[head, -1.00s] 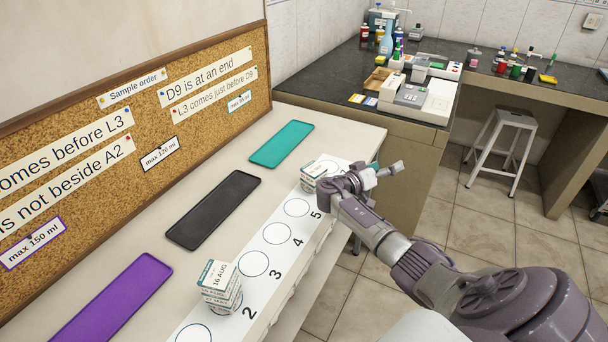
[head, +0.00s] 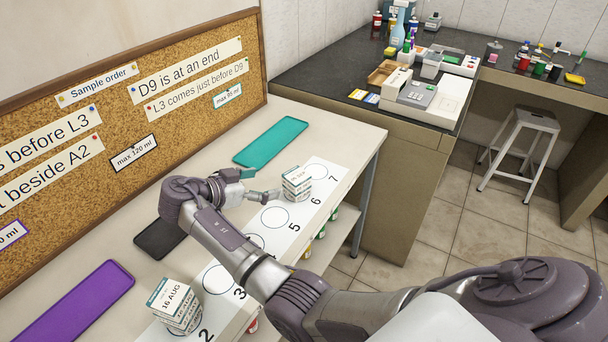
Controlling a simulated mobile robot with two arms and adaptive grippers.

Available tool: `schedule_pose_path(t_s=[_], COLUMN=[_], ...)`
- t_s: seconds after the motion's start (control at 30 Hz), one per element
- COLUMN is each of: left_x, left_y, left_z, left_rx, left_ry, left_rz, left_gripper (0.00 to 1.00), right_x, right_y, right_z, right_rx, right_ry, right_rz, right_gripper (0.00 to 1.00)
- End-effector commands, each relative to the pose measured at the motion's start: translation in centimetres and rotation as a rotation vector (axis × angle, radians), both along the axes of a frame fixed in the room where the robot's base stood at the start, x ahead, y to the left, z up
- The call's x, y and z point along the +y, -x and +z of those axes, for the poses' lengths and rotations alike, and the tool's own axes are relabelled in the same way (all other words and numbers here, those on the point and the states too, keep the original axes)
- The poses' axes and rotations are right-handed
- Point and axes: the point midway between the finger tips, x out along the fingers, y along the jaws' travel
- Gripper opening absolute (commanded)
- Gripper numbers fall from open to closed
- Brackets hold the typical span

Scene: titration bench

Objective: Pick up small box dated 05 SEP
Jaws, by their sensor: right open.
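A stack of small white and green boxes (head: 297,184) stands on the numbered strip near place 6. The date on its top box is too small to read surely. A second stack of small boxes (head: 173,305), its top one marked 16 AUG, stands near place 2. My right gripper (head: 263,185) is open just left of the far stack, its fingers pointing toward it. I see nothing between the fingers, and they look apart from the boxes. My left gripper is not in view.
Teal (head: 271,142), black (head: 158,240) and purple (head: 75,303) trays lie empty along the cork board (head: 140,100); my right arm partly covers the black one. The numbered strip (head: 322,176) runs along the bench edge. Bottles and instruments stand on a dark counter (head: 330,75) behind.

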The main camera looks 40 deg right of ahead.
Motion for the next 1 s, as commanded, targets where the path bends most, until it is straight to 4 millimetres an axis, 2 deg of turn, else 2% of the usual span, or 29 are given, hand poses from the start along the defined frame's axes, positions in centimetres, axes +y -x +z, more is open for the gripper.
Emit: schedule_pose_path(t_s=[0.1, 0.3, 0.53, 0.67, 0.8, 1.0], left_x=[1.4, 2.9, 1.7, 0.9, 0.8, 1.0], left_y=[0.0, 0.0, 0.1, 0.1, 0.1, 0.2], left_z=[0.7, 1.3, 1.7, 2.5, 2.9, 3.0], left_rx=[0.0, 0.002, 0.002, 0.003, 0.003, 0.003], left_ry=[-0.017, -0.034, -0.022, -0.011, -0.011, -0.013], left_rz=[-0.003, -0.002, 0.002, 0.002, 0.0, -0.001], left_gripper=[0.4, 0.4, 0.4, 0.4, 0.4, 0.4], right_x=[-2.5, -5.7, -7.2, -9.0, -10.8, -11.5], right_y=[-0.2, -0.6, -0.8, -1.0, -1.3, -1.4], right_z=[-0.8, -2.2, -2.9, -3.5, -4.5, -5.0], right_rx=[0.004, 0.003, 0.003, 0.006, 0.004, 0.002], right_ry=[0.004, 0.004, 0.002, 0.006, 0.005, 0.002], right_rz=[-0.003, -0.002, -0.001, -0.003, -0.003, 0.0], right_gripper=[0.9, 0.9, 0.9, 0.9, 0.9, 0.9])
